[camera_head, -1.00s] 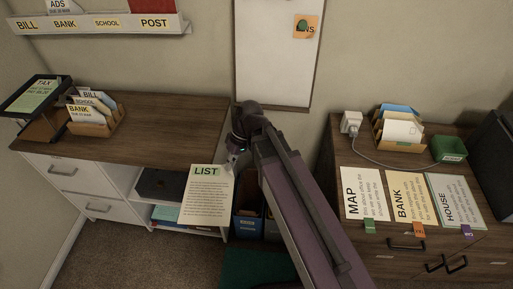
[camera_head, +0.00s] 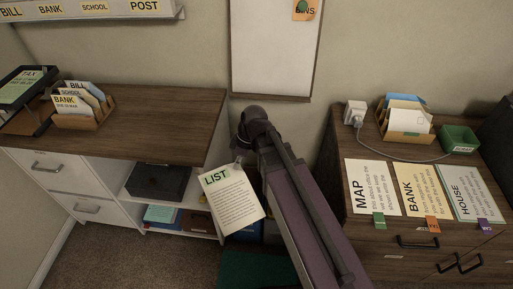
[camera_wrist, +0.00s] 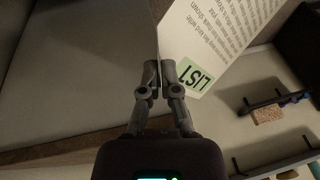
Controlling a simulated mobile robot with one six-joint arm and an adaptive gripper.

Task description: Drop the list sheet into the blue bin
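The list sheet (camera_head: 231,201) is a white page with a green LIST label, hanging tilted in the air in front of the open shelf of the left cabinet. My gripper (camera_head: 238,163) holds it by its top edge. In the wrist view, my gripper's fingers (camera_wrist: 159,68) are closed together at the edge of the sheet (camera_wrist: 220,35), by its LIST label. The blue bin (camera_head: 246,236) stands on the floor between the two cabinets, low behind the sheet. Most of it is hidden by the sheet and my arm, and its opening cannot be seen clearly.
Another darker bin (camera_head: 271,233) shows beside my arm. The left cabinet (camera_head: 150,120) has an open shelf with a dark box (camera_head: 160,182). The right cabinet (camera_head: 390,240) carries MAP, BANK and HOUSE sheets. A green mat (camera_head: 250,268) lies on the floor.

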